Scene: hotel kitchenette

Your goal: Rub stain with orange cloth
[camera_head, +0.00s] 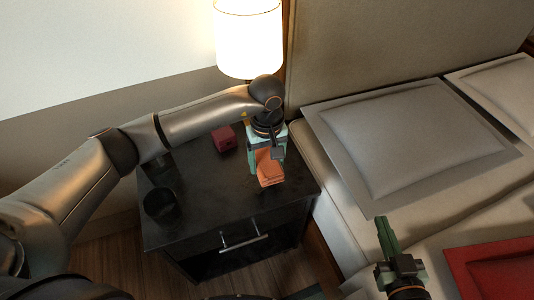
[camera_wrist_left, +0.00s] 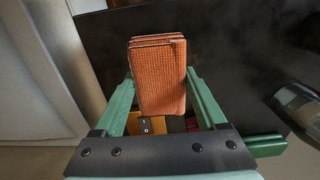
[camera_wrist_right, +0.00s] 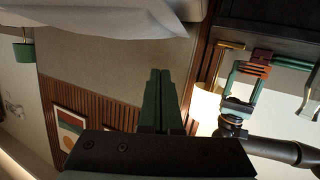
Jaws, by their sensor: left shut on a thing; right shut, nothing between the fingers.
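My left gripper (camera_head: 267,168) is shut on the folded orange cloth (camera_head: 270,172) over the dark nightstand (camera_head: 205,205). In the left wrist view the cloth (camera_wrist_left: 160,75) sits between the two green fingers and hides part of the surface. I cannot tell whether the cloth touches the nightstand top. No stain can be made out; it may be hidden under the cloth or the gripper. My right gripper (camera_head: 383,232) is shut and empty over the bed at the lower right; its green fingers (camera_wrist_right: 161,100) are together in the right wrist view.
A small red box (camera_head: 223,139) stands at the back of the nightstand, and a dark cup (camera_head: 160,202) at its left. A lit lamp (camera_head: 248,38) stands behind. The bed with a grey pillow (camera_head: 410,150) is at the right. The nightstand's front middle is clear.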

